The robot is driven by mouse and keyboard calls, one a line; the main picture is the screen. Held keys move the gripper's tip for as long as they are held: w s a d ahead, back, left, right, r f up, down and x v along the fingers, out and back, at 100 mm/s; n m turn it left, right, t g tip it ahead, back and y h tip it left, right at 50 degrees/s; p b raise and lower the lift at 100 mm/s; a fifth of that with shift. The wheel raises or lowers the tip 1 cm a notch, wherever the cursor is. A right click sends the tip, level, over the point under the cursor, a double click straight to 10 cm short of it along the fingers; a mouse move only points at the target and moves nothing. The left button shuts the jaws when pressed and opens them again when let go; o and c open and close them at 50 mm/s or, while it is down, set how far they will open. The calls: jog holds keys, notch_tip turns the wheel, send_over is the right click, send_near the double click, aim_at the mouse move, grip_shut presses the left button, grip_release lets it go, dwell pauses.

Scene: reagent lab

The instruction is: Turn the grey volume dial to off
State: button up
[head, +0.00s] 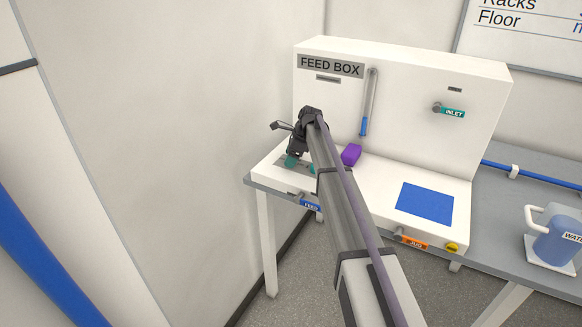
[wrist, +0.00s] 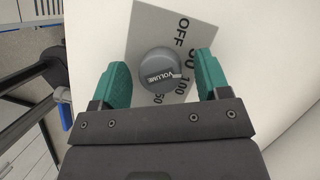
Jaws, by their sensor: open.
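The grey volume dial (wrist: 158,66) is round, with a VOLUME label, and sits on a grey scale plate (wrist: 151,18) in the wrist view. The plate reads OFF at the upper right, then 50, 100 and 150 running down around the dial. A pale mark at the dial's lower right seems to face 100. My gripper (wrist: 161,62) is open, its green fingers on the left and right of the dial with gaps visible; depth is hard to tell. In the head view my gripper (head: 297,162) is low over the feed box's left end, and the dial is not discernible.
The white feed box (head: 410,95) stands on a grey table against the wall. It has a purple block (head: 351,154), a blue pad (head: 425,204), an inlet tap (head: 448,110) and a yellow knob (head: 451,247). A water jug (head: 556,240) stands at right. The wall is close on the left.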

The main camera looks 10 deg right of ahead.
jog(key=shift+r, duration=0.1)
jog(key=shift+c, duration=0.4)
jog(key=c, duration=0.8)
jog(key=n+g, duration=0.1)
jog(key=n, duration=0.2)
jog(key=shift+w, duration=0.15)
jog(key=shift+c, duration=0.2)
jog(key=shift+n+g, duration=0.5)
jog(key=shift+n, duration=0.4)
jog(key=o, duration=0.9)
jog(key=p+v, duration=0.7)
jog(key=shift+r, duration=0.2)
